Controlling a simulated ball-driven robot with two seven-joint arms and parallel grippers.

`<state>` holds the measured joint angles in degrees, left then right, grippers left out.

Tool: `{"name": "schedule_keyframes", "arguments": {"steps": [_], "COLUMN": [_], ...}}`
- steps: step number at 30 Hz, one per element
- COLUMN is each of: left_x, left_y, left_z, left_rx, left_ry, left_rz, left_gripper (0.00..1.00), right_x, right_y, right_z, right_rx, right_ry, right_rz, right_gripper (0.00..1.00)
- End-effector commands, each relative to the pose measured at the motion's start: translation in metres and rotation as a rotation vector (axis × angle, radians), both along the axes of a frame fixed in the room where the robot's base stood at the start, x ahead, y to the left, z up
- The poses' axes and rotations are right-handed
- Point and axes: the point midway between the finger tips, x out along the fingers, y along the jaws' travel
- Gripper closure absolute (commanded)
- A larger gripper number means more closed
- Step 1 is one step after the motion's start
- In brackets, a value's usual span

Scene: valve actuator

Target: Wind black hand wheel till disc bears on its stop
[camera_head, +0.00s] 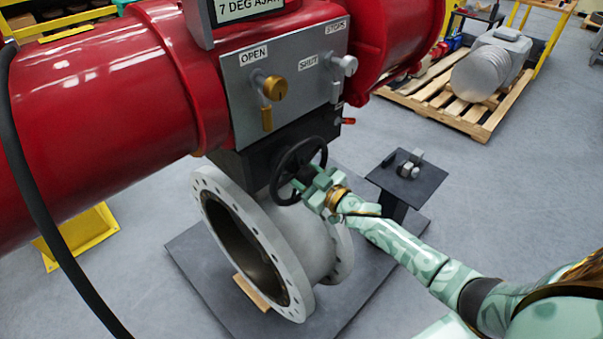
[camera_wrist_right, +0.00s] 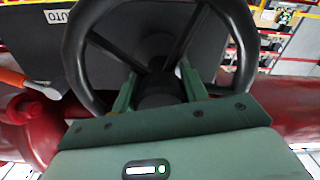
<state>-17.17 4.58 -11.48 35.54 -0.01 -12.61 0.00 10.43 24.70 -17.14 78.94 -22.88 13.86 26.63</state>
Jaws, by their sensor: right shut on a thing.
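The black hand wheel (camera_head: 284,176) stands upright on the dark gearbox under the red actuator; its rim also fills the top of the right wrist view (camera_wrist_right: 76,60). My right gripper (camera_head: 309,182) reaches it from the right. In the right wrist view its fingers (camera_wrist_right: 160,92) sit on either side of the dark hub, shut on it, inside the rim. The grey flanged valve body (camera_head: 312,240) lies below; its bore is dark, and I cannot make out the disc clearly. A sign (camera_head: 250,7) above reads "7 DEG AJAR". My left gripper is out of view.
The grey panel (camera_head: 305,72) carries a gold knob (camera_head: 273,88) by "OPEN" and a silver knob (camera_head: 346,65) by "SHUT". A red-tipped lever (camera_head: 347,121) juts out near the wheel. A small dark stand (camera_head: 376,172) is to the right. A black hose (camera_head: 38,215) hangs left.

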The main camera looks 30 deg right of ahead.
Motion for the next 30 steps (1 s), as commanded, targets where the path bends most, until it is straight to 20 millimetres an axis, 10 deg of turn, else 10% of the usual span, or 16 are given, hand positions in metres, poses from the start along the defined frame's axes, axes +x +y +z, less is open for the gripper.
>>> {"name": "schedule_keyframes", "arguments": {"steps": [30], "left_x": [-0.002], "left_y": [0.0], "left_z": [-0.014], "left_rx": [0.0], "left_ry": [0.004], "left_rz": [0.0], "left_gripper": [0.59], "right_x": [0.001], "right_y": [-0.003], "right_z": [0.001], "right_rx": [-0.915], "right_ry": [-0.317], "right_rz": [0.001], "right_gripper": [0.97]}}
